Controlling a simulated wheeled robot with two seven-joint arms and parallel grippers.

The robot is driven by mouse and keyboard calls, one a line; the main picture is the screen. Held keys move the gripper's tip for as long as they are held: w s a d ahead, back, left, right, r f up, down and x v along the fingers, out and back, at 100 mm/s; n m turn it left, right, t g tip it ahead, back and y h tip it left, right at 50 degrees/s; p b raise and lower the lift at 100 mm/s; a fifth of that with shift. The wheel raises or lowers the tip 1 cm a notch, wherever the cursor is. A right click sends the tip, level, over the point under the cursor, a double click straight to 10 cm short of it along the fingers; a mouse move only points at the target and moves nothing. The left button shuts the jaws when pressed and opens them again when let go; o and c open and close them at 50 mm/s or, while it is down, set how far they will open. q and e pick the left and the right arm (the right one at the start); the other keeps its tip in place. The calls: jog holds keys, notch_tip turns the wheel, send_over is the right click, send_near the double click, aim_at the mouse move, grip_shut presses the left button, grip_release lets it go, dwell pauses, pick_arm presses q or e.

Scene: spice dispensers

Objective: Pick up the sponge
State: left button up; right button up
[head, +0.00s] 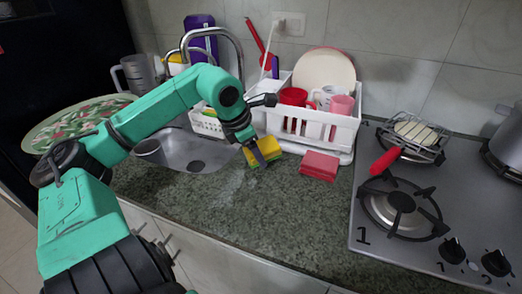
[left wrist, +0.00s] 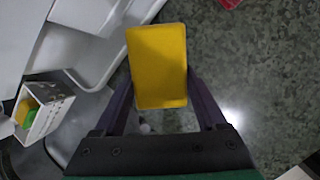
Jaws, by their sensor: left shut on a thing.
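A yellow sponge with a green layer (head: 262,152) is at my left gripper (head: 258,150), above the granite counter near the sink's right edge. In the left wrist view the yellow face of the sponge (left wrist: 158,66) sits between the two fingers of the left gripper (left wrist: 160,90), which is shut on it. I cannot tell for sure whether the sponge touches the counter. My right gripper is not in view.
A white dish rack (head: 318,130) with cups and a plate stands behind. A red block (head: 320,165) lies to the right on the counter. The sink (head: 195,150) is left, the stove (head: 430,215) right. The front counter is clear.

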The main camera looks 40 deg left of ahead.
pick_arm(q)
notch_tip(320, 180, up, 20)
jog(key=p, duration=0.2)
jog(key=s+a+f+g+p, duration=0.1)
jog(key=s+a+f+p, duration=0.1)
jog(key=a+f+p, duration=0.4)
jog(key=w+d+f+m+p, duration=0.1)
jog(key=d+f, duration=0.1)
jog(key=w+d+f+m+g+h, duration=0.1)
jog(key=f, duration=0.1)
jog(key=w+d+f+m+g+p, duration=0.1)
jog(key=d+f+m, duration=0.1)
jog(key=shift+d+f+h+p, duration=0.3)
jog(key=shift+f+p, duration=0.05)
jog(key=shift+f, duration=0.05)
notch_tip(320, 180, down, 7)
jog(key=b, duration=0.7)
jog(key=shift+s+a, duration=0.1)
jog(key=shift+r, duration=0.1)
jog(key=shift+f+b, duration=0.4)
jog(key=shift+f, duration=0.2)
